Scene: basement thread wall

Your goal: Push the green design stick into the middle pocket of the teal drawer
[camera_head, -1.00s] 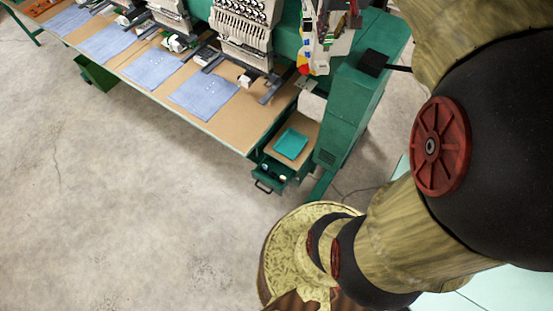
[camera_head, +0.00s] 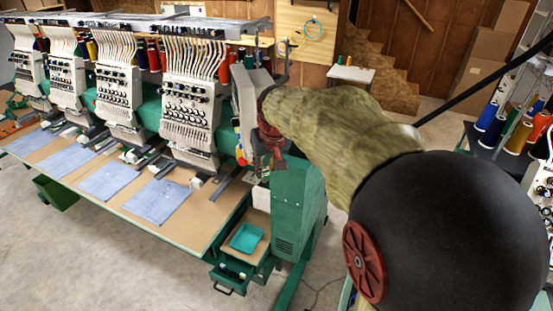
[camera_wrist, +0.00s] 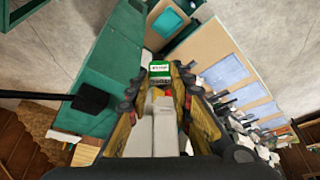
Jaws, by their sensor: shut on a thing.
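The green design stick (camera_wrist: 160,70), a small green block with a white label, sits between the fingertips of my gripper (camera_wrist: 163,76) in the wrist view. My gripper is shut on it. In the head view my arm reaches toward the control end of the embroidery machine; the stick cannot be made out there. The teal drawer (camera_head: 230,276) stands pulled out under the right end of the machine table, with a few small items inside. Its pockets are too small to tell apart. The gripper is apart from the drawer.
A teal tray (camera_head: 246,238) lies on the tabletop above the drawer. A green machine cabinet (camera_head: 297,225) stands just right of it. Several blue cloths lie along the table (camera_head: 180,228). Thread cones (camera_head: 515,135) stand at the far right. The floor in front is clear.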

